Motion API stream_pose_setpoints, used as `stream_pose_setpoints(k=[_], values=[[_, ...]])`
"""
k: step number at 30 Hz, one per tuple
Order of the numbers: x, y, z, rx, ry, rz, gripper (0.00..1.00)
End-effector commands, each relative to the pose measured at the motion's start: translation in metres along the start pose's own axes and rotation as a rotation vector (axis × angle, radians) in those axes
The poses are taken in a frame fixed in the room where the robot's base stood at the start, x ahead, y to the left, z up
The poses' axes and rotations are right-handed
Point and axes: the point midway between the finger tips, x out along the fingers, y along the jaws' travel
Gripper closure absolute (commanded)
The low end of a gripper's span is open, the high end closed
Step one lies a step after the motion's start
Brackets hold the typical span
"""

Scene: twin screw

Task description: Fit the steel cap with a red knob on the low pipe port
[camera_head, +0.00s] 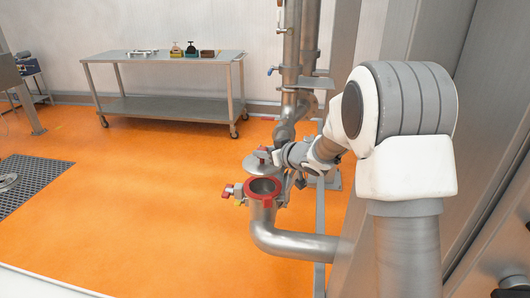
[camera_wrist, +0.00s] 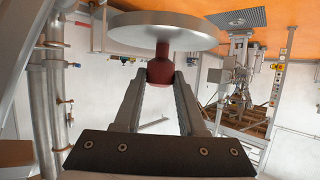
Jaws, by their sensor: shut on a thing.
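The steel cap (camera_head: 254,166) is a round flat disc with a red knob (camera_head: 264,152). In the wrist view the cap (camera_wrist: 162,33) is at the top, and its red knob (camera_wrist: 160,68) sits between the fingertips. My gripper (camera_wrist: 160,76) is shut on the knob; it also shows in the head view (camera_head: 273,155). The low pipe port (camera_head: 264,187) is an upturned open pipe end with a red ring and a clamp (camera_head: 230,191) at its left. The cap is just beyond and above the port in the head view, apart from its mouth as far as I can see.
Vertical steel pipes (camera_head: 291,60) with valves stand behind my gripper. The port's pipe (camera_head: 290,243) bends right to a steel wall. A wheeled steel table (camera_head: 165,57) with several small items stands at the back left. The orange floor (camera_head: 140,200) at left is clear around a drain grate (camera_head: 30,182).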

Motion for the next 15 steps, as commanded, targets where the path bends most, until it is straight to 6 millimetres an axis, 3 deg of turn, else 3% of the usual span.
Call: stream_pose_setpoints(k=[15], values=[[0.016,0.0,0.037,-0.001,0.003,0.0,1.0]])
